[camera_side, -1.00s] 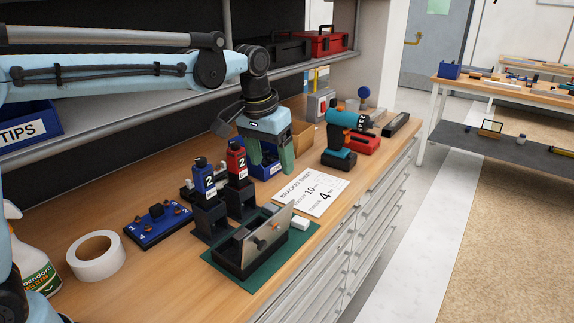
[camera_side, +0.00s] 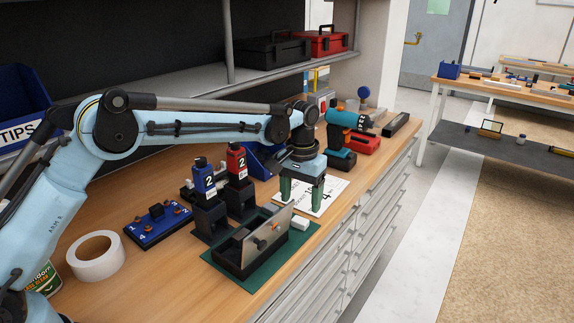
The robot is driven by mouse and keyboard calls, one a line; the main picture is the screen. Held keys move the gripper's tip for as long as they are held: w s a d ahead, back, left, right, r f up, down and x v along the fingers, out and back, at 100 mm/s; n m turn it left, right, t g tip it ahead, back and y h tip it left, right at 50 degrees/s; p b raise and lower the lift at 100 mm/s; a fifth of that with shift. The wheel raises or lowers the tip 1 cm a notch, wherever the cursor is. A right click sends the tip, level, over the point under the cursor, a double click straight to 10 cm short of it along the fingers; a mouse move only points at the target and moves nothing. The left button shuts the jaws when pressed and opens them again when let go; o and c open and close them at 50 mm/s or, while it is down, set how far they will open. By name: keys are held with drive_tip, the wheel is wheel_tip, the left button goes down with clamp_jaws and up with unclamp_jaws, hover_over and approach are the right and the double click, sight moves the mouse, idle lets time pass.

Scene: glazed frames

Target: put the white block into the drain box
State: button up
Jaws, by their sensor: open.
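The small white block (camera_side: 300,224) lies beside the right corner of the green mat (camera_side: 262,275), near the front edge of the bench. My gripper (camera_side: 302,203) is open and empty, its green fingers pointing down. In the picture it is just above and behind the block, in front of the printed white sheet (camera_side: 335,187); its exact height is not clear. A blue bin (camera_side: 262,162) stands behind my gripper, partly hidden by my arm. Its label is hidden, so I cannot tell if it is the drain box.
A black tray holding a tilted grey plate (camera_side: 253,244) stands on the mat. Blue (camera_side: 204,181) and red (camera_side: 236,161) parts marked 2 stand upright in black holders. A teal drill (camera_side: 342,130) is at the back. A tape roll (camera_side: 96,257) lies at the left.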

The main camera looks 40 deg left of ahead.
sight(299, 221)
drive_tip(key=shift+a+f, duration=0.1)
drive_tip(key=shift+f, duration=3)
drive_tip(key=c, duration=1.1)
drive_tip(key=shift+r, duration=0.15)
wheel_tip(299, 221, up, 15)
drive_tip(key=s+a+m, duration=0.1)
drive_tip(key=s+a, duration=0.1)
drive_tip(key=s, duration=0.7)
drive_tip(key=s+a, duration=0.2)
drive_tip(key=s, duration=0.7)
drive_tip(key=shift+w+d+f, duration=0.1)
drive_tip(key=shift+d+f, duration=0.05)
drive_tip(key=shift+f, duration=1.6)
drive_tip(key=shift+w+d+f, duration=0.1)
drive_tip(key=shift+f, duration=1.6)
